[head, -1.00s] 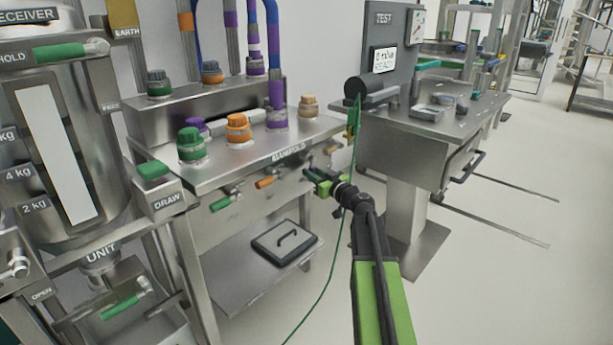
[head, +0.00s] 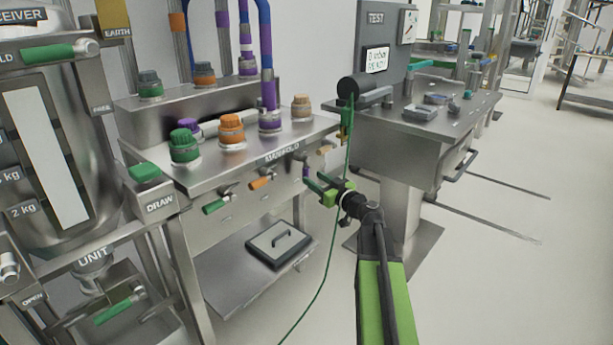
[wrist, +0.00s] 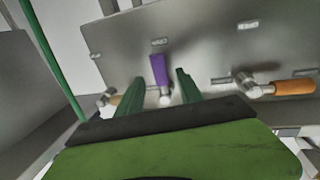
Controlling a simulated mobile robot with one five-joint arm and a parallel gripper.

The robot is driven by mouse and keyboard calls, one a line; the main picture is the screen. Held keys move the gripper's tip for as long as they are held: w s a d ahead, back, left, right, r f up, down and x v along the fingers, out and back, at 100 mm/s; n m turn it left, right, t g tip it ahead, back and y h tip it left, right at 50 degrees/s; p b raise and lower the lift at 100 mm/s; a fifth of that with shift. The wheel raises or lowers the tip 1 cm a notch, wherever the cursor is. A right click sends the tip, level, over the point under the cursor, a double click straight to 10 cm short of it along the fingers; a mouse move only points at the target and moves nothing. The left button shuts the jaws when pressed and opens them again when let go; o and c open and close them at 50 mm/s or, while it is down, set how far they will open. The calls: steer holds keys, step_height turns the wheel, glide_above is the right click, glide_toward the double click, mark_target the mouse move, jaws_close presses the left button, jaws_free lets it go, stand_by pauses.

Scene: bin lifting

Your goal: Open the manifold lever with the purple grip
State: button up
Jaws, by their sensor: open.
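The lever with the purple grip (head: 306,172) is on the front panel of the manifold (head: 283,154). Its grip points down in the head view and is partly hidden there by my gripper. In the wrist view, which looks turned over, the purple grip (wrist: 158,70) shows between and beyond my green fingers, with its pale pivot nearer to me. My gripper (head: 313,183) is open in front of the panel, just below the grip. In the wrist view my gripper (wrist: 160,85) has its fingers apart, one on each side of the lever. I cannot tell whether either touches it.
An orange-grip lever (head: 260,183) and a green-grip lever (head: 214,206) are left of the purple one; a tan-grip lever (head: 323,150) is right. A green cable (head: 338,235) hangs beside my gripper.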

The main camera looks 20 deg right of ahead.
steer(key=v, duration=1.1)
steer(key=shift+s, duration=0.35)
steer(key=shift+d, duration=0.1)
